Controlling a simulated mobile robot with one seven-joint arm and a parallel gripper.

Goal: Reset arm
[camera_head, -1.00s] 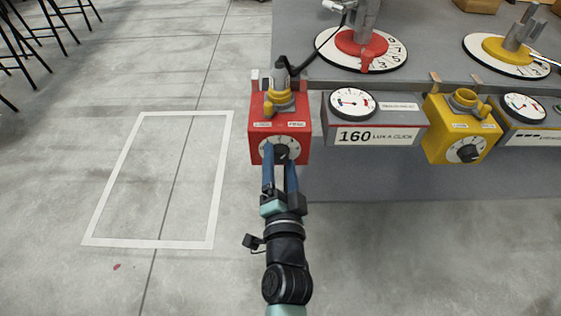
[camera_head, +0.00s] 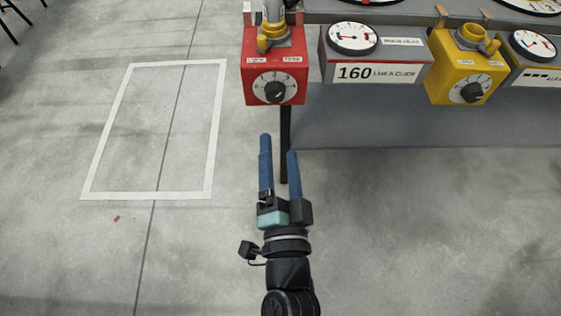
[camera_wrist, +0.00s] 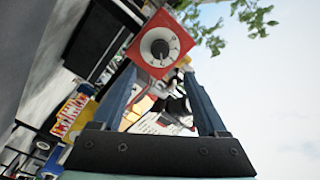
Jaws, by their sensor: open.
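My gripper (camera_head: 279,160) is open and empty, with its two blue fingers apart and pointing up the picture. It is below the red box (camera_head: 275,75) in the head view and clear of it. The red box has a round white dial with a black knob (camera_head: 275,91) on its front. In the wrist view the red box (camera_wrist: 142,31) and its knob (camera_wrist: 160,48) show ahead, beyond the fingertips. The gripper (camera_wrist: 160,85) shows there with a wide gap between its fingers.
A gauge box marked 160 (camera_head: 371,72) and a yellow box with a knob (camera_head: 462,75) stand right of the red box on the grey bench front (camera_head: 430,120). A white rectangle (camera_head: 212,130) is marked on the floor at left. The floor around my gripper is clear.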

